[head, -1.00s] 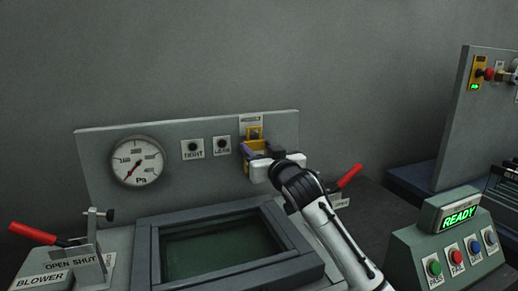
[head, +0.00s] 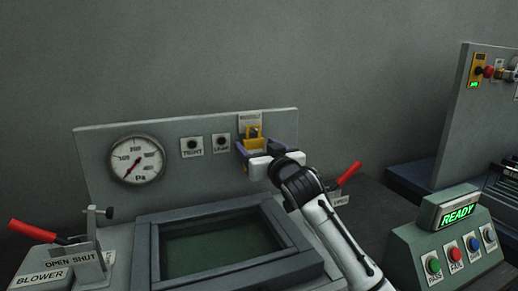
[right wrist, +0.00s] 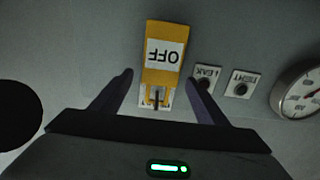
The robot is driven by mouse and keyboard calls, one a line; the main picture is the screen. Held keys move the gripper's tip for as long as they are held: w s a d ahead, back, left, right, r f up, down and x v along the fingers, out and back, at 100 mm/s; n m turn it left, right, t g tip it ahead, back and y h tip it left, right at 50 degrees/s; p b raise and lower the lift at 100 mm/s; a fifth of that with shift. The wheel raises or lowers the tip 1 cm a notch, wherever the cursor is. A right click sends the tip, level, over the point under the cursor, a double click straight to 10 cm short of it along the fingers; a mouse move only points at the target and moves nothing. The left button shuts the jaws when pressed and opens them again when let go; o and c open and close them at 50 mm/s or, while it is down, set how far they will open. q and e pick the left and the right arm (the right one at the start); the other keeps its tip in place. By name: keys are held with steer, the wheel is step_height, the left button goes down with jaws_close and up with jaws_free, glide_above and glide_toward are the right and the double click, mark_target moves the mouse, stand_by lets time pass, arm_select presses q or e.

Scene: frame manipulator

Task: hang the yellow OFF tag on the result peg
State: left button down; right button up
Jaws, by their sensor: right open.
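The yellow OFF tag (head: 253,133) is at the right part of the upright grey panel, under a small label plate. In the right wrist view the tag (right wrist: 164,50) appears upside down, with a dark peg (right wrist: 157,98) at its slotted end; the exact contact is unclear. My right gripper (head: 259,149) is open in front of it. In the wrist view its fingertips (right wrist: 160,80) stand either side of the tag, with visible gaps. Pegs marked TIGHT (head: 192,146) and LEAK (head: 221,143) are bare. My left gripper is not in view.
A round Pa gauge (head: 136,160) is on the panel's left. A framed dark window (head: 222,251) lies below. Red-handled levers stand at left (head: 33,232) and right (head: 349,174). A READY button box (head: 447,240) is at right.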

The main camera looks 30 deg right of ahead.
steer(key=b+v, duration=0.1)
steer(key=v, duration=0.9)
steer(key=shift+s+b, duration=0.15)
steer(key=shift+b, duration=0.2)
